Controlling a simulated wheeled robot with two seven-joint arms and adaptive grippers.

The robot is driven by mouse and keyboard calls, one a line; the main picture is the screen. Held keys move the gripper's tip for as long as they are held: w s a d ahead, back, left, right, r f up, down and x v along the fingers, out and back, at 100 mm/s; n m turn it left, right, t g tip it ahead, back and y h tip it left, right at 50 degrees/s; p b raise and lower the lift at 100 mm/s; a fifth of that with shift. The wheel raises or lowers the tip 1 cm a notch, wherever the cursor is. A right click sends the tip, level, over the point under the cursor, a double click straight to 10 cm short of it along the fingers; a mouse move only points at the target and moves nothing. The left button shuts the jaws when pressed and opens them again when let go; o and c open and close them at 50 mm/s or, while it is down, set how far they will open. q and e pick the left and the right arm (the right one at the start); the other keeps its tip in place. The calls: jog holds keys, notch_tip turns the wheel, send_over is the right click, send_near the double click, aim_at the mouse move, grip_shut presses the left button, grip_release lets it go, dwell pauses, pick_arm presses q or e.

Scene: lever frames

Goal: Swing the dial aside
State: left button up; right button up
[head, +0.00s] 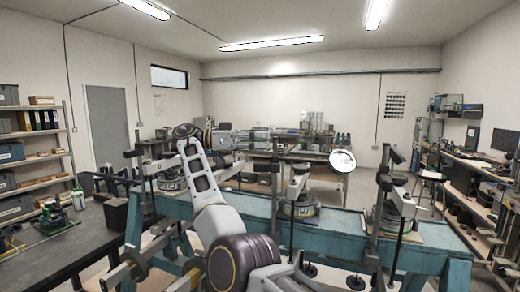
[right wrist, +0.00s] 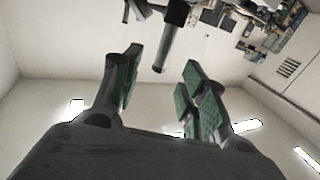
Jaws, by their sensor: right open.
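A round pale dial (head: 342,161) stands out above the blue bench, right of the middle lever frame (head: 300,205). My right arm reaches up from the bottom centre, bends at the elbow, and points right. My right gripper (head: 284,133) is small in the head view, left of the dial and a little higher in the picture. In the right wrist view its green-padded fingers (right wrist: 160,92) are open with nothing between the pads. A dark rod (right wrist: 172,35) shows just beyond the fingertips; I cannot tell what it belongs to. My left gripper is not in view.
More lever frames stand on the blue bench (head: 340,222), one at the right (head: 390,215) and one at the left. A dark table (head: 75,245) is at the left, with shelves behind. Upright posts and hanging weights crowd the bench front.

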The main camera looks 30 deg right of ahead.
jog(key=shift+r, duration=1)
